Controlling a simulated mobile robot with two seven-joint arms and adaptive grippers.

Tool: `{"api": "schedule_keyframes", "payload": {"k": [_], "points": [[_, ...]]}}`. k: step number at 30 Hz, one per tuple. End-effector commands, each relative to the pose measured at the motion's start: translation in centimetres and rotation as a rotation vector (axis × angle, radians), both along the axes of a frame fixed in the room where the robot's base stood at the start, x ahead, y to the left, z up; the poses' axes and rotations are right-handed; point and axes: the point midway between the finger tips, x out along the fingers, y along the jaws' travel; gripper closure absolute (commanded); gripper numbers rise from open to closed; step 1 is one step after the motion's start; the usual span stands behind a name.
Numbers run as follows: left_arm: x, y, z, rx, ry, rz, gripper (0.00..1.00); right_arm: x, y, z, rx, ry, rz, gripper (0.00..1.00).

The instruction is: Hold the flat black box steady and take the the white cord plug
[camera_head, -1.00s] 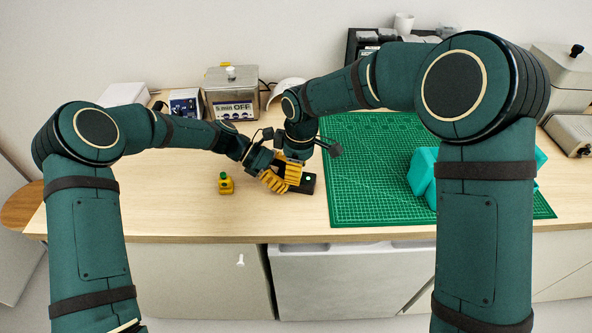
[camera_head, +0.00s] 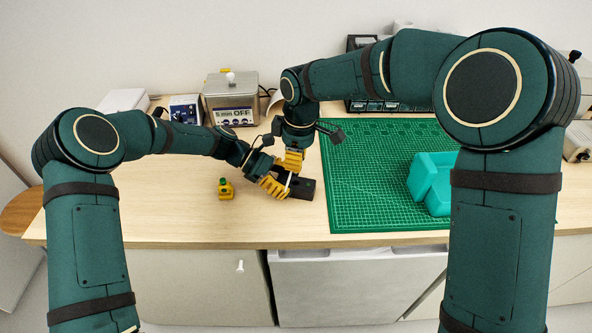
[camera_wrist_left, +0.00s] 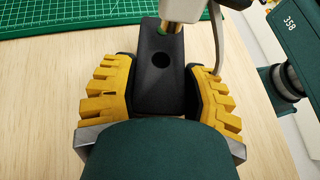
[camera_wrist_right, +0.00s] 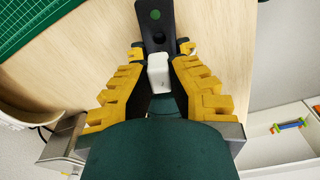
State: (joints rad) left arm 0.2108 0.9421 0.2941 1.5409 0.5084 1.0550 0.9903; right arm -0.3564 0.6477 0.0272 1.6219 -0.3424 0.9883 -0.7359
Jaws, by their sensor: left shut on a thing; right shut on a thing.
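The flat black box (camera_head: 303,187) lies on the bench just left of the green mat. My left gripper (camera_head: 281,188) is shut on its sides; in the left wrist view the box (camera_wrist_left: 152,92) sits between the yellow fingers. Its round hole is dark and empty, with a green spot farther along. My right gripper (camera_head: 290,167) is shut on the white cord plug (camera_wrist_right: 158,73), above the box. In the left wrist view, the plug (camera_wrist_left: 184,10) points its gold tip down near the green spot, clear of the hole. The white cord hangs beside it.
A small yellow bottle with a green cap (camera_head: 225,189) stands left of the grippers. The green cutting mat (camera_head: 375,185) carries teal bins (camera_head: 432,182) on the right. A metal device (camera_head: 231,100) stands behind. The bench's front edge is near the box.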

Motion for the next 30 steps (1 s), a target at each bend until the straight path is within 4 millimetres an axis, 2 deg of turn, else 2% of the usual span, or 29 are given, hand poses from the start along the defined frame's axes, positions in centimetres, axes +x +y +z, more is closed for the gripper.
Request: {"api": "schedule_keyframes", "payload": {"k": [3, 7, 16, 17, 18, 19, 20, 30], "points": [[0.0, 0.0, 0.0, 0.0, 0.0, 0.0, 0.71, 0.1, 0.0, 2.3, 0.002, -0.004, -0.001, 1.0], [0.0, 0.0, 0.0, 0.0, 0.0, 0.0, 0.71, 0.1, 0.0, 4.1, 0.001, -0.002, -0.002, 1.0], [0.0, 0.0, 0.0, 0.0, 0.0, 0.001, 0.71, 0.0, 0.0, 4.7, 0.0, 0.001, -0.001, 1.0], [0.0, 0.0, 0.0, 0.0, 0.0, 0.001, 0.46, 0.0, 0.0, 4.7, 0.0, 0.001, -0.001, 1.0], [0.0, 0.0, 0.0, 0.0, 0.0, 0.001, 0.32, 0.0, 0.0, 4.7, 0.0, 0.0, -0.001, 1.0], [0.0, 0.0, 0.0, 0.0, 0.0, 0.001, 0.22, 0.0, 0.0, 4.7, 0.0, 0.0, -0.001, 1.0], [0.0, 0.0, 0.0, 0.0, 0.0, 0.001, 0.18, 0.0, 0.0, 4.7, 0.0, 0.0, -0.001, 1.0], [0.1, 0.2, 0.1, 0.0, 0.0, 0.001, 0.18, 0.0, 0.0, 4.7, 0.0, 0.0, -0.001, 1.0]]}}
